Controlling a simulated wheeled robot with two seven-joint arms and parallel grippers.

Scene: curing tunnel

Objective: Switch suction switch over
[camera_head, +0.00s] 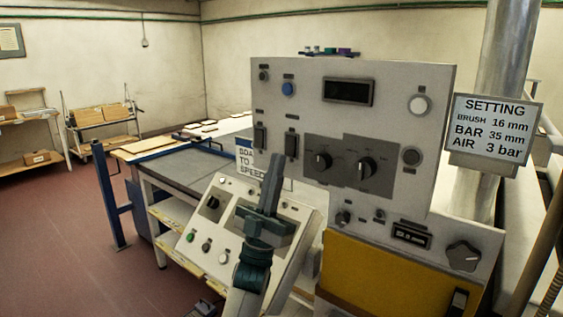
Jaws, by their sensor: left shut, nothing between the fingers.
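I cannot tell which control is the suction switch; the small labels are unreadable. The grey upright panel (400,85) carries two dark upright switches, a left one (260,137) and a right one (291,145), and two black rotary knobs, a left one (321,161) and a right one (366,168). The sloped lower panel (238,185) has a black rotary switch (213,202) and several push buttons. My left gripper (272,162) is shut and empty, pointing up in front of the panels. It hides part of the sloped panel. Contact with any control cannot be told. My right gripper is out of view.
A sign (495,127) reads brush 16 mm, bar 35 mm, air 3 bar. A yellow cover (390,275) and a ridged knob (462,256) are at the lower right. A long table (180,170) with a blue post (107,195) stands left. The red floor at far left is clear.

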